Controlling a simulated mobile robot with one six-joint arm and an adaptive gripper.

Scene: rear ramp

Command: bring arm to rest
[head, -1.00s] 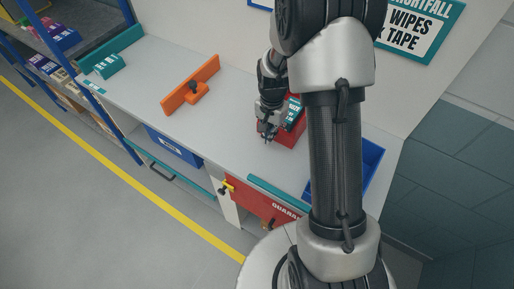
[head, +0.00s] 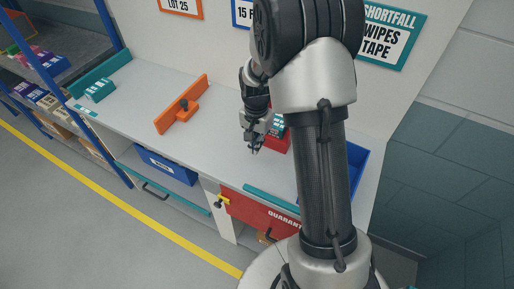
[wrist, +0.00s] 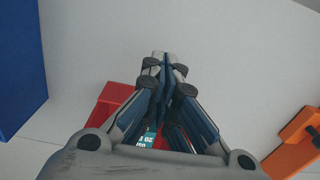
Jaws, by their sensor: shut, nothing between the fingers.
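My gripper (head: 255,149) hangs over the grey bench (head: 140,107) in the head view, just left of a red bin (head: 284,143). In the wrist view my gripper (wrist: 165,58) is shut with its fingertips together and nothing between them. The red bin (wrist: 112,98) shows partly behind the fingers there, with a teal and white label next to it. My arm is bent, and its large upper links cover part of the bench and the bin in the head view.
An orange fixture (head: 183,105) stands on the bench to the left, with a teal holder (head: 93,84) beyond it. A blue bin (head: 357,160) is at the right end, partly behind my arm. A red drawer marked QUARAN (head: 250,209) and a blue bin (head: 166,165) are below the top.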

